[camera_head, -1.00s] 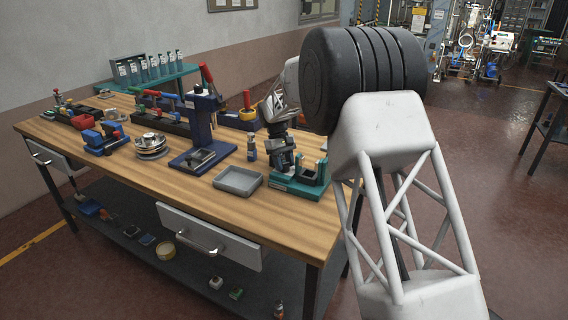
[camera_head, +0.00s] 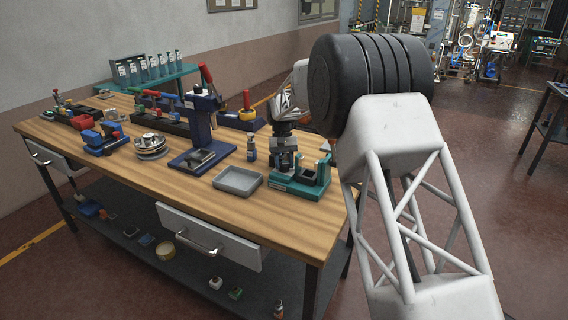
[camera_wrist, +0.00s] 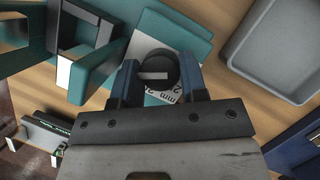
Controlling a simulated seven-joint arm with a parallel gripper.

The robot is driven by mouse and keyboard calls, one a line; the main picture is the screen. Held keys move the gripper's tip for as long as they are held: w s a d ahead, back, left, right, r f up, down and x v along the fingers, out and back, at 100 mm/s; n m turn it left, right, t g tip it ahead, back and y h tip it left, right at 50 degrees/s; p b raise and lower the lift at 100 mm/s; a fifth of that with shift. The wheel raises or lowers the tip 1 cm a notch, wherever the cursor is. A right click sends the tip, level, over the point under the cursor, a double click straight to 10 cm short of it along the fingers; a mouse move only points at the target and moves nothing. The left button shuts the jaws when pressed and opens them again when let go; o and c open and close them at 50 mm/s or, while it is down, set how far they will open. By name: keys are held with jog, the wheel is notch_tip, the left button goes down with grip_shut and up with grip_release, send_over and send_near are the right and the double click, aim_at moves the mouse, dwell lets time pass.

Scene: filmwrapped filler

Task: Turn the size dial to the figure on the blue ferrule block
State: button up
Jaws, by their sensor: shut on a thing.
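The size dial (camera_wrist: 153,66) is a dark round knob with a pale mark on its top, in the wrist view. It sits on a teal base (camera_wrist: 190,40), beside a white scale with printed figures, partly hidden by my fingers. My gripper (camera_wrist: 158,78) is shut on the dial, one blue-grey finger on each side. In the head view, my gripper (camera_head: 285,158) is over the teal fixture (camera_head: 305,191) at the bench's front right, and the dial cannot be made out. I cannot tell which blue item is the ferrule block, and no figure on one is readable.
A grey tray (camera_head: 238,181) lies just left of the fixture. A blue press (camera_head: 201,130) with a red handle stands behind it. Stacked metal plates (camera_head: 151,146) and a blue vice-like tool (camera_head: 104,142) are farther left. The wooden bench front (camera_head: 200,207) is clear.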

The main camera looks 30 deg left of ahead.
jog(key=shift+r, duration=0.1)
jog(key=o, duration=0.8)
jog(key=shift+o, duration=0.6)
jog(key=shift+f, duration=0.2)
